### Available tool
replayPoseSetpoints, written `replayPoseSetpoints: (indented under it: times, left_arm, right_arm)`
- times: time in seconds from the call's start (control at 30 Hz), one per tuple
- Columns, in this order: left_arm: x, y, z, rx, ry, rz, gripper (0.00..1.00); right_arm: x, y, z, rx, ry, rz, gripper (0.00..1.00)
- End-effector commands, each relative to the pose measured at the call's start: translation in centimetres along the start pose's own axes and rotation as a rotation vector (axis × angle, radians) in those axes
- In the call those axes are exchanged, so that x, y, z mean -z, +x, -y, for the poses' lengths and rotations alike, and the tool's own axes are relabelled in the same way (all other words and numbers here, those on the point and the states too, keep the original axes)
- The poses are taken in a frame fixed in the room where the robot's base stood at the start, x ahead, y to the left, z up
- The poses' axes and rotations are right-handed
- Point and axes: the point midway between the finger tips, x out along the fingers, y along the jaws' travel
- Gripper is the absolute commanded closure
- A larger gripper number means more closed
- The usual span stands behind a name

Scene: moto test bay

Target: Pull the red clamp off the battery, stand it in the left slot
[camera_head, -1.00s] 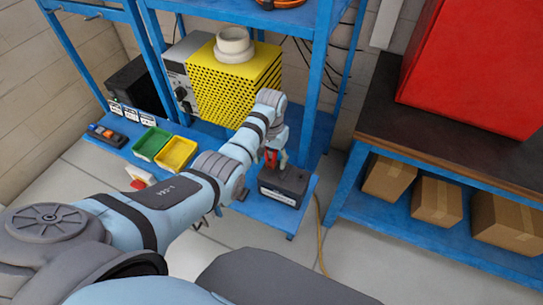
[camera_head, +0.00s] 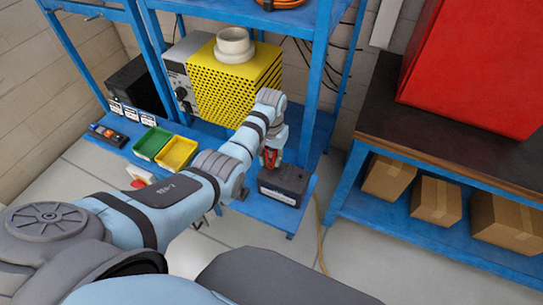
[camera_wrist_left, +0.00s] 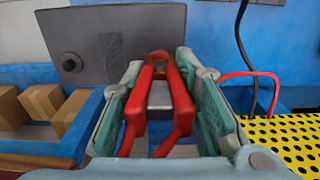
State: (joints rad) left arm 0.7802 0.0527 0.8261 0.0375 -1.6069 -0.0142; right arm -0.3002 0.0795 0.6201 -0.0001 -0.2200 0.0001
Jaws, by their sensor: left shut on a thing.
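The black battery (camera_head: 284,186) sits near the front corner of the blue bench shelf. The red clamp (camera_head: 271,158) stands at the battery's back left edge in the head view. My left gripper (camera_head: 272,160) reaches down over it and is shut on it. In the left wrist view, the red clamp (camera_wrist_left: 179,92) lies between the teal finger pads of my left gripper (camera_wrist_left: 166,98), and its far end overlaps the dark battery (camera_wrist_left: 105,32). Whether its jaws still grip a terminal is hard to tell. I cannot make out the left slot. My right gripper is not in view.
A yellow perforated unit (camera_head: 240,88) stands behind my left arm. A red and white object (camera_head: 139,176) is partly behind my arm. Blue posts (camera_head: 322,75) rise beside the battery.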

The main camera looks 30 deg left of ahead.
Motion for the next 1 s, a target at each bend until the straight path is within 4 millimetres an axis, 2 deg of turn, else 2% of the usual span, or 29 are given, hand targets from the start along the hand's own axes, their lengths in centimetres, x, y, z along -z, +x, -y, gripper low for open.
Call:
replayPoseSetpoints:
  times: [0.47, 1.0]
  left_arm:
    - [0.0, -2.1, 0.0, 0.000, 0.000, -0.002, 1.00]
    - [0.0, -4.1, 0.0, 0.000, 0.000, -0.002, 1.00]
  right_arm:
    - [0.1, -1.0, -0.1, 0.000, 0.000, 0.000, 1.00]
    - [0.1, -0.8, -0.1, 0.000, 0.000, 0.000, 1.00]
